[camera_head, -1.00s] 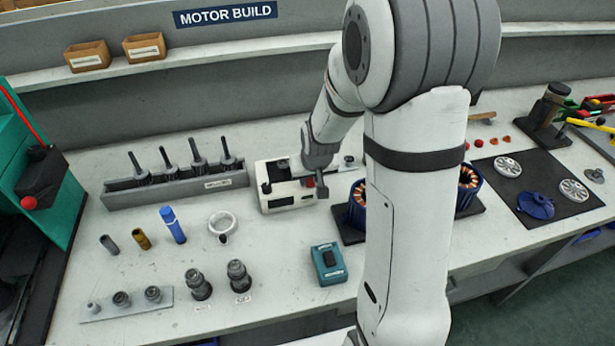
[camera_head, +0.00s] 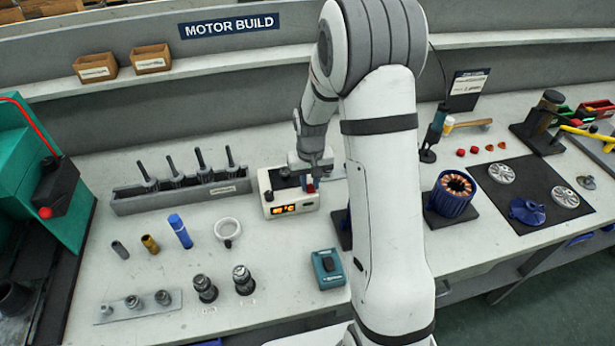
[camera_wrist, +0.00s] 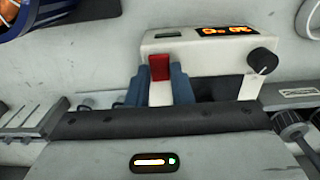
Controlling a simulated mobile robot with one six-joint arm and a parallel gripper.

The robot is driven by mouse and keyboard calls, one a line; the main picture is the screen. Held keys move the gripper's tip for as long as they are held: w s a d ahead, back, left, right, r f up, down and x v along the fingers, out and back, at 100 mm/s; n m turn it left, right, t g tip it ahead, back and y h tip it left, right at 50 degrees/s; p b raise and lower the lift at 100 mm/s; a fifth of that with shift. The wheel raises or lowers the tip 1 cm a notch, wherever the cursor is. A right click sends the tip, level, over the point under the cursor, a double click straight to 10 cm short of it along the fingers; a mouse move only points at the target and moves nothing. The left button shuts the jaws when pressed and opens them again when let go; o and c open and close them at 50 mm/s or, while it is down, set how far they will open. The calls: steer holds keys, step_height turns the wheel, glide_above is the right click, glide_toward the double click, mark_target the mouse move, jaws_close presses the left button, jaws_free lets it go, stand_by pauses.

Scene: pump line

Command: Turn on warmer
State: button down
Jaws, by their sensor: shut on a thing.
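The warmer (camera_head: 271,202) is a small cream box on the bench in the head view, left of my arm. Its front display (camera_head: 291,209) is lit with orange digits, which also show upside down in the wrist view (camera_wrist: 226,30). A black knob (camera_wrist: 262,60) sits beside the display. The red switch (camera_wrist: 159,67) stands between my gripper's two blue-grey fingers in the wrist view. My gripper (camera_wrist: 161,88) is shut on this switch, at the right end of the warmer's front. The head view shows the gripper (camera_head: 312,175) small and partly blocking the warmer's top.
A grey rack (camera_head: 180,200) with several upright tools stands close left of the warmer. A teal box (camera_head: 328,268) lies in front. A blue stator (camera_head: 451,195) is right of my arm. A white ring (camera_head: 228,230) lies front left.

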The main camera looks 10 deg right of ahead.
mark_target(310, 187)
stand_by(0.3)
steer(key=c, duration=1.3)
jaws_free()
steer(key=shift+r, duration=0.1)
step_height(310, 187, up, 8)
steer(key=shift+f+b, duration=0.2)
steer(key=shift+b, duration=0.25)
